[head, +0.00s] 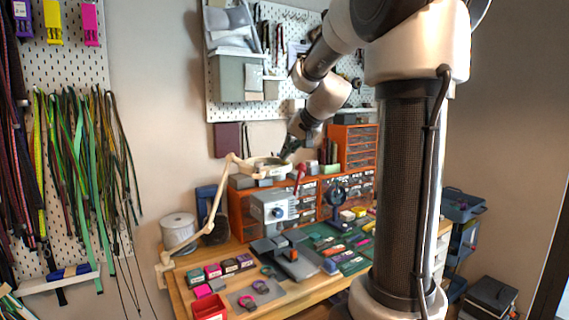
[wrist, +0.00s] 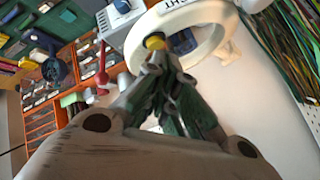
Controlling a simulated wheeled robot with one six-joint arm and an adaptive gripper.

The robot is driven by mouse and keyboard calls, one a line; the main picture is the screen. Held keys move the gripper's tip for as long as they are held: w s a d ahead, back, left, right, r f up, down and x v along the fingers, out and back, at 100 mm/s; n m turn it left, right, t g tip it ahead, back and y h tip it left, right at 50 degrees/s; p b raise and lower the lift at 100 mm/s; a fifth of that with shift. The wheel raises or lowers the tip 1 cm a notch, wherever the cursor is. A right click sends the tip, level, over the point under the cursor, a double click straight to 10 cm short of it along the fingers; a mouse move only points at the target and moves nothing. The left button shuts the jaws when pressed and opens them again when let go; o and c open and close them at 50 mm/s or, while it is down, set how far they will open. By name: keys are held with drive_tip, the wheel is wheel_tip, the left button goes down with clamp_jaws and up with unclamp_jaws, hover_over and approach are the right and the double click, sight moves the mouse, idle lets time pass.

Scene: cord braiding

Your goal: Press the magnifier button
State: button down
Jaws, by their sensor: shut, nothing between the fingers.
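The magnifier is a cream ring lamp (head: 262,161) on a jointed arm above the workbench in the head view. In the wrist view its white ring (wrist: 215,42) fills the top middle, with dark lettering on its rim. A round yellow button (wrist: 154,42) sits on the rim beside the lettering. My gripper (wrist: 158,62) is shut and empty, with its fingertips right at the button; whether they touch it I cannot tell. In the head view my gripper (head: 287,153) is small and dark, just above the ring's right side.
Orange drawer cabinets (head: 358,147) stand behind and right of the lamp. A grey-white machine with a blue knob (head: 272,209) stands below it on the bench. A red-handled tool (head: 300,175) rises close to the right of the ring. Hanging cords (head: 85,150) are at the left.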

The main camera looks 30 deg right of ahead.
sight(287, 164)
drive_tip(key=shift+f, duration=0.4)
idle(0.6)
drive_tip(key=shift+r, duration=0.8)
wheel_tip(287, 164, up, 5)
drive_tip(key=shift+r, duration=0.1)
idle(0.4)
idle(0.4)
